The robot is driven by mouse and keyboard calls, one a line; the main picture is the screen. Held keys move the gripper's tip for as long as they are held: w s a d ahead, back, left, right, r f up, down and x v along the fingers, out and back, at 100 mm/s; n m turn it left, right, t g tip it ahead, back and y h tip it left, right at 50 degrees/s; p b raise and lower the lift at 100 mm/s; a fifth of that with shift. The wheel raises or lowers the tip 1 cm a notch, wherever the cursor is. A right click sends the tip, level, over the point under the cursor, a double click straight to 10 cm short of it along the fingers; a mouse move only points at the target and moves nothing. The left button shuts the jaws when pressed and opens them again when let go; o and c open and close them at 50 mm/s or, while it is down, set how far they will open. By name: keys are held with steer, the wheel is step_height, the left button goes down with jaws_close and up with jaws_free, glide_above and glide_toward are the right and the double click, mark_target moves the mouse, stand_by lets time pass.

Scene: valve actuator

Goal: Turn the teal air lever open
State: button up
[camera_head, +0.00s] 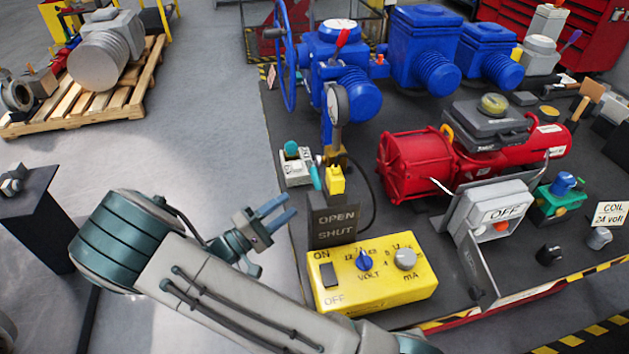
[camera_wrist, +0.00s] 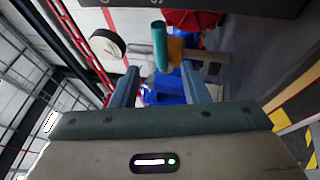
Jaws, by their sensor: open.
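The teal air lever (camera_head: 316,177) stands up beside a yellow block below the pressure gauge in the head view. In the wrist view the lever (camera_wrist: 159,45) appears as a teal cylinder ahead of my fingertips, between their lines. My gripper (camera_head: 288,207) is open and empty, to the left of the lever and a little lower in the head view. Both blue fingers show in the wrist view (camera_wrist: 160,74), with a gap between them. I see no contact with the lever. An OPEN/SHUT plate (camera_head: 335,222) stands just below the lever.
A yellow control box (camera_head: 372,275) sits in front of the plate. The round gauge (camera_head: 338,104) rises above the lever. A grey box with a teal knob (camera_head: 291,147) is at its left. A red actuator (camera_head: 420,165) is to the right. Open floor lies left.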

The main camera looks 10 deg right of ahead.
mark_target(317, 183)
steer(key=p+x, duration=0.2)
steer(key=x, duration=0.8)
steer(key=shift+w+d, duration=0.1)
steer(key=shift+d, duration=0.15)
jaws_close()
